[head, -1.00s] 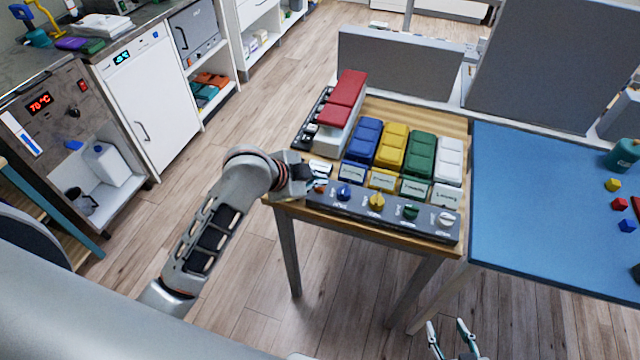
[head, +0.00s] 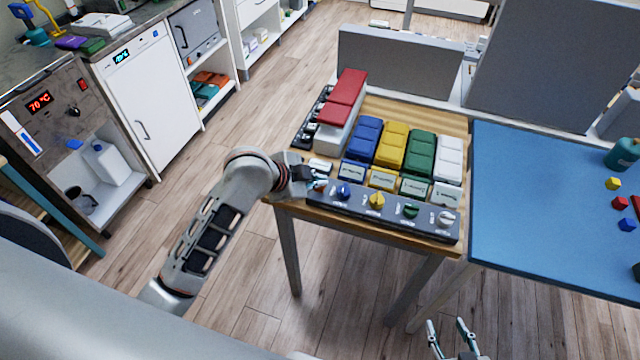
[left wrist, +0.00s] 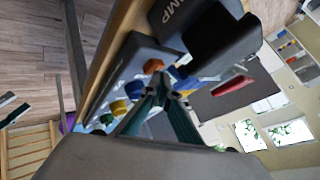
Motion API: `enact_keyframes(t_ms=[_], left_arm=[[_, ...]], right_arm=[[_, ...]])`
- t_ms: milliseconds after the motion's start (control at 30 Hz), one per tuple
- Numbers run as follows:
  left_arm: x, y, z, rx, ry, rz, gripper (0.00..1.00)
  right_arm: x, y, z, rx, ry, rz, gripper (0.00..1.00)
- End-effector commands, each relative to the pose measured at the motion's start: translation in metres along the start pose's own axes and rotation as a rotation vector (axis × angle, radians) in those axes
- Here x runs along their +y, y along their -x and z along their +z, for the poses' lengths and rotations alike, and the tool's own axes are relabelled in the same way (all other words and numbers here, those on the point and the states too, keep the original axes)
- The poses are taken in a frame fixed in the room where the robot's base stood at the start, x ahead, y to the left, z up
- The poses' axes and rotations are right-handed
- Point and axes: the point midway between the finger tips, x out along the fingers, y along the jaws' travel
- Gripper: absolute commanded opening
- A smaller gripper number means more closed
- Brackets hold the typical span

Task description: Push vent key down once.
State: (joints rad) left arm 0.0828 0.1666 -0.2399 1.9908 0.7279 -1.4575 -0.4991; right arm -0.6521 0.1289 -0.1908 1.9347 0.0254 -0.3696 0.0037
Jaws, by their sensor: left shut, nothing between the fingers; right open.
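The grey control panel (head: 330,204) lies along the front edge of the wooden table, with a row of coloured knobs, including a blue knob (head: 344,192) and a yellow knob (head: 377,200). My left gripper (head: 319,185) is shut and empty at the panel's left end. In the left wrist view its teal fingertips (left wrist: 165,78) are close to an orange knob (left wrist: 153,66) and a dark block with partly visible white lettering (left wrist: 183,16). I cannot tell which part is the vent key, or whether the fingertips touch anything. My right gripper (head: 455,335) is open and empty at the bottom, in front of the table.
Behind the panel stand labelled blocks and blue (head: 365,140), yellow (head: 391,143), green (head: 420,150) and white (head: 448,158) cases. Red cases (head: 342,97) sit at the back left. A blue-topped table (head: 540,200) is on the right. Open floor lies left of the table.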

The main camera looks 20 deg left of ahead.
Motion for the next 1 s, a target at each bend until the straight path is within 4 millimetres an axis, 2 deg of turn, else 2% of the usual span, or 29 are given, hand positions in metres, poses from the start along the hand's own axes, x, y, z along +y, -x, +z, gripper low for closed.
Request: enact_keyframes(t_ms=[600, 1000], left_arm=[[0.002, -0.002, 0.003, -0.002, 0.000, 0.002, 0.00], [-0.007, 0.010, -0.007, -0.001, -0.001, 0.000, 0.00]], right_arm=[[0.000, 0.000, 0.000, -0.001, 0.000, 0.000, 0.42], [0.000, 0.003, -0.003, -0.002, 0.000, 0.000, 0.42]])
